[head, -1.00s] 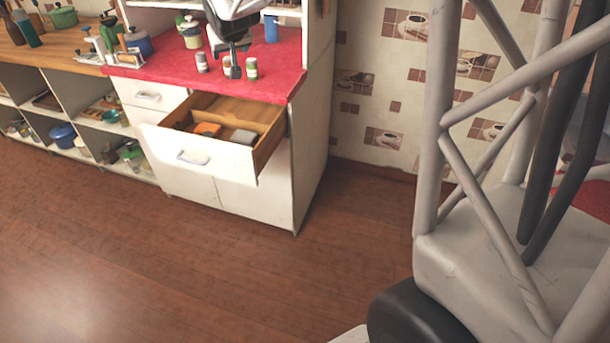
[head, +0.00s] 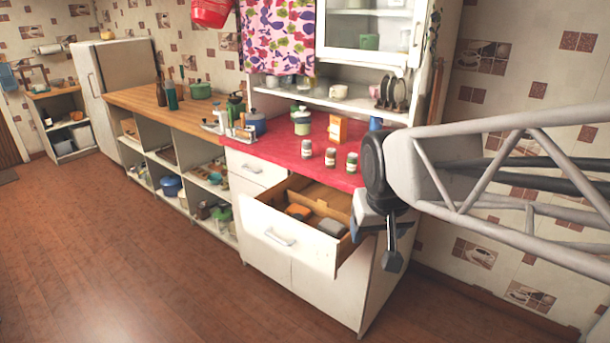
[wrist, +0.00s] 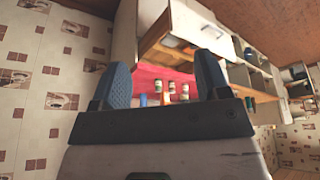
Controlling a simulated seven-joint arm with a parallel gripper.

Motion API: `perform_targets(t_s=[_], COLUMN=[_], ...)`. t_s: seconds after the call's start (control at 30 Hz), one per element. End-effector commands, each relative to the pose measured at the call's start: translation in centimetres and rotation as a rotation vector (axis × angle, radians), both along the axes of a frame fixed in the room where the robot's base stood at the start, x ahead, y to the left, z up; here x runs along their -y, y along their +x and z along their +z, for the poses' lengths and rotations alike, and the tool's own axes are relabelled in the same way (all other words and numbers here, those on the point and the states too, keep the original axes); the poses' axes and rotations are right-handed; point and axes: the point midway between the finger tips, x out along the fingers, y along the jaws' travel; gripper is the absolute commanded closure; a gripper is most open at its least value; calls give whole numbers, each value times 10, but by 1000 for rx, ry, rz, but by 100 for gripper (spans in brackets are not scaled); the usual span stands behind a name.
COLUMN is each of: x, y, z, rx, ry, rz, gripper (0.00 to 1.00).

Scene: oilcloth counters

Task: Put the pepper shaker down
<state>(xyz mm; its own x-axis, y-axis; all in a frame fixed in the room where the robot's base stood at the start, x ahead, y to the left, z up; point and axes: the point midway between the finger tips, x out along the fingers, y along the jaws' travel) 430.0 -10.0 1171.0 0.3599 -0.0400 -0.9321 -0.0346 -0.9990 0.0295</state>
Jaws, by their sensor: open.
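Three small shakers with pale lids stand upright in a row on the red counter in the head view: a left one (head: 306,149), a middle one (head: 330,157) and a right one (head: 352,163). I cannot tell which is the pepper shaker. My gripper (head: 380,240) is open and empty, in the air to the right of the open drawer and apart from the shakers. In the wrist view its two blue fingers (wrist: 163,84) are spread wide, with the small shakers (wrist: 172,88) seen beyond the gap.
The open drawer (head: 262,222) juts out below the red counter (head: 275,150) and holds an orange item and a grey item. An orange box (head: 337,129) and a blue cup (head: 375,123) stand behind the shakers. The wooden floor (head: 150,270) in front is clear.

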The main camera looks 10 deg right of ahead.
Motion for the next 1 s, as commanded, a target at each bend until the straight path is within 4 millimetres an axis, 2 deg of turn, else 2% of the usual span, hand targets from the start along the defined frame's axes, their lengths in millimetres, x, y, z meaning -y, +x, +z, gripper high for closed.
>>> perform_targets(t_s=[0.03, 0.2, 0.4, 0.57, 0.8, 0.83, 1.0], x=[-1, -3, -6, -6, -6, -6, -6], y=[-18, -70, -106, -115, -115, -115, -115], z=[-3, -17, -29, -32, -32, -32, -32], rx=[-16, -79, -124, -137, -138, -138, -137], ry=[3, 15, 25, 28, 28, 28, 28], rz=[1, 5, 10, 11, 11, 11, 11], gripper=[31, 31, 31, 31, 31, 26, 26])
